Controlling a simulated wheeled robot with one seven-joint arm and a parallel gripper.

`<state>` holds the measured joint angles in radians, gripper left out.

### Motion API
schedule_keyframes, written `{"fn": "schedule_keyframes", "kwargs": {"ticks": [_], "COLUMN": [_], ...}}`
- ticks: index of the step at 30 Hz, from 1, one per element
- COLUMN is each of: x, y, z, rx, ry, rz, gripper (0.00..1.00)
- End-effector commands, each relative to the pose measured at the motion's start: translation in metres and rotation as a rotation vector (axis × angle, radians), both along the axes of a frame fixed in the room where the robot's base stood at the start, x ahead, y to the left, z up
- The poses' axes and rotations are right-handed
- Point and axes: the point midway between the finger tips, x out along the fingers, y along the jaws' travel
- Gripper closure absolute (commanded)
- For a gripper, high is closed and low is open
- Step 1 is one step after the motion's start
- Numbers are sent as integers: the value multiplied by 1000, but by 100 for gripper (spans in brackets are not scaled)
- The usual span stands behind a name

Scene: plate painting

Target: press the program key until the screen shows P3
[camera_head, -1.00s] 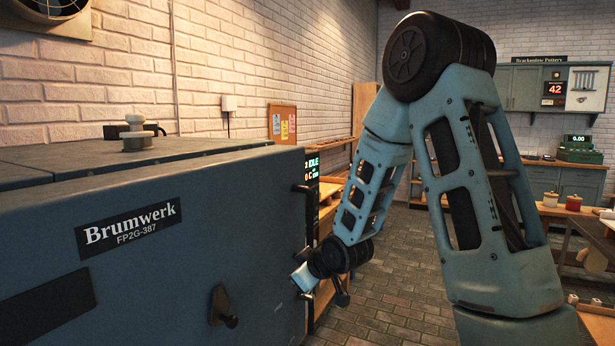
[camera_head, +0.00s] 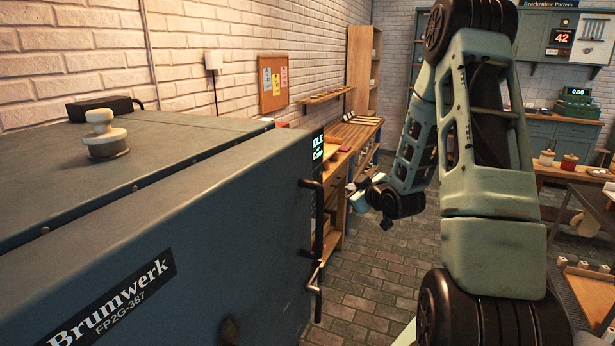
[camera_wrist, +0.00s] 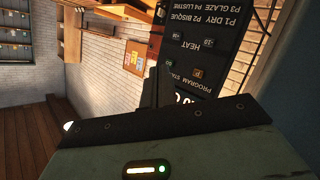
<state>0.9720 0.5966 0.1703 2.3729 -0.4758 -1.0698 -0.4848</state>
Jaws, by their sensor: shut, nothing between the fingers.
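The grey-blue Brumwerk kiln (camera_head: 200,240) fills the left of the head view. Its screen (camera_head: 318,147) shows at a steep angle and reads IDLE, with a line below too small to read surely. In the wrist view the control panel (camera_wrist: 225,45) is upside down; the orange program key (camera_wrist: 198,73) sits beside the PROGRAM lettering. The screen is mostly hidden there behind my gripper's body. My gripper (camera_wrist: 157,88) is shut and empty, its tip apart from the key. In the head view my gripper (camera_head: 359,198) is right of the kiln's front, clear of it.
Dark handles (camera_head: 314,215) stick out from the kiln's front edge. A knob (camera_head: 104,135) stands on its top. A wooden bench (camera_head: 350,135) runs along the wall behind. The brick floor (camera_head: 375,270) right of the kiln is clear. A work table stands at the far right.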

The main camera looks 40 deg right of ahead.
Motion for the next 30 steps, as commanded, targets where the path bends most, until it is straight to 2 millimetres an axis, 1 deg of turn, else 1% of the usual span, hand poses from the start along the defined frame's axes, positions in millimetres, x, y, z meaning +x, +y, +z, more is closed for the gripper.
{"fn": "schedule_keyframes", "kwargs": {"ticks": [7, 11, 14, 24, 30], "x": [1, 6, 15, 58, 75], "y": [1, 3, 7, 25, 32], "z": [0, 0, 1, 1, -1], "rx": [0, 2, 1, 3, 0], "ry": [0, -1, 0, 1, 1], "rz": [1, 2, 3, 3, 2], "gripper": [100, 100, 100, 100, 100]}}
